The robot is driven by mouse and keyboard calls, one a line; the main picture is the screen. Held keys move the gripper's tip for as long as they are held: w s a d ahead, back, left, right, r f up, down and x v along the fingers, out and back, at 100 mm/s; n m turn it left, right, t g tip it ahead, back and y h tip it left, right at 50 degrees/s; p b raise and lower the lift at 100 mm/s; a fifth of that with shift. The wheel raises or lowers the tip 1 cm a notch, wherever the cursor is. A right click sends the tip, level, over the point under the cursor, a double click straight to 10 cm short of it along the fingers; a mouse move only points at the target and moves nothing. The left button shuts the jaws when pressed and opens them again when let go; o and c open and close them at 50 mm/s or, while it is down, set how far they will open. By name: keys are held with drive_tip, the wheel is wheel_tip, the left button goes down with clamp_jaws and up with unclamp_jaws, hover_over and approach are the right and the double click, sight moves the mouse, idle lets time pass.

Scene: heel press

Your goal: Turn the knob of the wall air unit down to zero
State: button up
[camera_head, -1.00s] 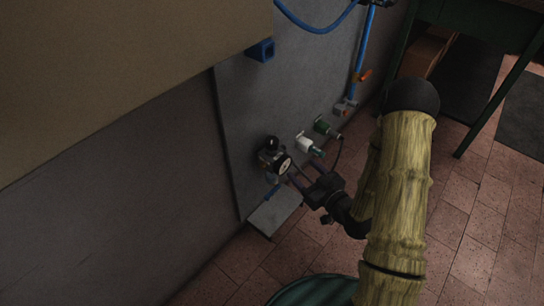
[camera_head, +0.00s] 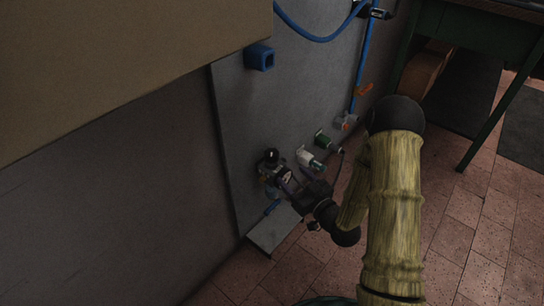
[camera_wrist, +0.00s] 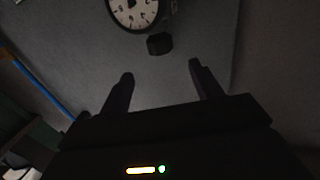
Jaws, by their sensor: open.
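The wall air unit (camera_head: 268,172) is a small dark regulator low on the grey panel, with a black knob (camera_head: 271,156) on top and a round white-faced gauge (camera_head: 288,177) in front. In the wrist view the gauge (camera_wrist: 133,12) is cut by the top edge, and a small dark block, apparently the knob (camera_wrist: 160,43), shows just below it. My gripper (camera_head: 296,181) is open and empty in front of the unit. In the wrist view its two fingers (camera_wrist: 161,70) stand apart, with the dark block beyond the gap. I cannot tell any contact. The knob's setting is not readable.
A grey ledge (camera_head: 268,236) lies below. A green table (camera_head: 478,40) stands at back right.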

sight(273, 152)
drive_tip(key=b+x, duration=0.3)
drive_tip(key=x, duration=0.9)
drive_tip(key=c, duration=1)
drive_tip(key=shift+o, duration=0.2)
drive_tip(key=shift+n+g+y, duration=0.5)
drive_tip(key=shift+y, duration=0.1)
drive_tip(key=n+g+y+p, duration=0.1)
drive_tip(key=n+g+y, duration=0.1)
drive_tip(key=g, duration=0.1)
drive_tip(key=n+g+y+p, duration=0.2)
drive_tip(key=n+g, duration=0.1)
drive_tip(key=shift+w+d+r+y+p, duration=0.1)
drive_tip(key=shift+y+p, duration=0.2)
drive_tip(key=shift+n+g+y+p, duration=0.4)
drive_tip(key=shift+n+g, duration=0.85)
drive_tip(key=shift+g, duration=0.75)
drive_tip(key=shift+n+g+y+p, duration=0.4)
drive_tip(key=shift+n+g, duration=0.85)
drive_tip(key=shift+g, duration=0.75)
